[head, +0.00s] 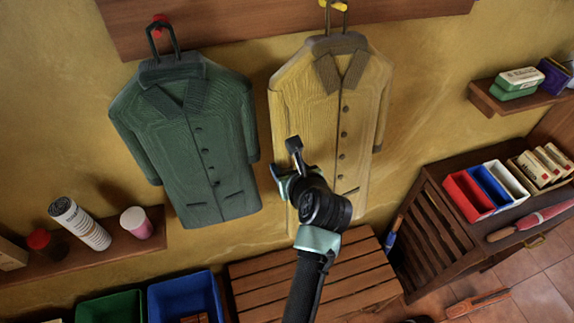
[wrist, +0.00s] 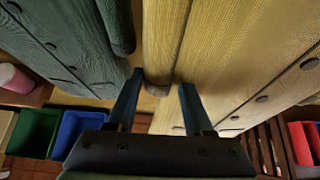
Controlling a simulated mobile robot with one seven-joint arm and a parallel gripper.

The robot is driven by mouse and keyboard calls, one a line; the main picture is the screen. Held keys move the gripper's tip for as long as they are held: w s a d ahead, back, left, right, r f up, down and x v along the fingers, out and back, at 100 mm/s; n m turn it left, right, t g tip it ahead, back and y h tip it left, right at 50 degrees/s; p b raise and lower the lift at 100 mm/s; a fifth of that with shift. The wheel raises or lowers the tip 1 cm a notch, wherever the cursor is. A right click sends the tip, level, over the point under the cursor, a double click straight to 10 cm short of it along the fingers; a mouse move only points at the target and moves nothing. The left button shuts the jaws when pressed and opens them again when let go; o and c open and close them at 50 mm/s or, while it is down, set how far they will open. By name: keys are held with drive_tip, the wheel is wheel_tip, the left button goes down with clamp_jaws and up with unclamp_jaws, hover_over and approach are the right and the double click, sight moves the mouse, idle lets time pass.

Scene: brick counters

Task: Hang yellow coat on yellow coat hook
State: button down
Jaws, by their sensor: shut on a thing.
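The yellow coat (head: 325,105) hangs upright against the wall on a dark hanger (head: 337,42). The hanger's loop is at the yellow coat hook (head: 340,6) at the top edge of the head view. The loop's top is cut off, so I cannot tell whether it is over the hook. My gripper (head: 284,172) is at the coat's left side, low on the sleeve. In the wrist view my gripper (wrist: 159,88) has its two fingers on either side of the yellow sleeve (wrist: 165,45), shut on it. My arm hides part of the coat's lower front.
A green coat (head: 195,140) hangs from a red hook (head: 162,20) close on the left. A slatted bench (head: 270,280) and green (head: 108,307) and blue bins (head: 185,297) stand below. A shelf (head: 85,262) with cans is at left, a cabinet (head: 440,235) at right.

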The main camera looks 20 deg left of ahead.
drive_tip(key=shift+c, duration=1)
unclamp_jaws()
drive_tip(key=shift+f, duration=0.2)
drive_tip(key=b+v, duration=0.2)
drive_tip(key=v, duration=1.1)
drive_tip(key=shift+r+b, duration=0.15)
drive_tip(key=shift+b, duration=0.25)
drive_tip(key=w+d+r+n+t+h+b, duration=0.1)
drive_tip(key=w+d+r+n+t+b, duration=0.1)
drive_tip(key=r+n+t, duration=0.45)
drive_tip(key=w+d+r+n+t+h+b, duration=0.25)
drive_tip(key=r+n, duration=0.55)
drive_tip(key=r, duration=0.4)
drive_tip(key=s+d+r+n+t+h+b, duration=0.1)
drive_tip(key=s+r+n+t, duration=0.3)
drive_tip(key=r, duration=0.5)
drive_tip(key=s+d+r+n+t+h+b, duration=0.1)
drive_tip(key=s+r+n+t+b, duration=0.1)
drive_tip(key=s+r+n+t, duration=0.3)
wheel_tip(320, 180, up, 5)
drive_tip(key=s+n, duration=0.3)
drive_tip(key=n, duration=0.2)
drive_tip(key=shift+d+n+h, duration=0.3)
drive_tip(key=shift+n+h, duration=0.05)
drive_tip(key=shift+w, duration=0.1)
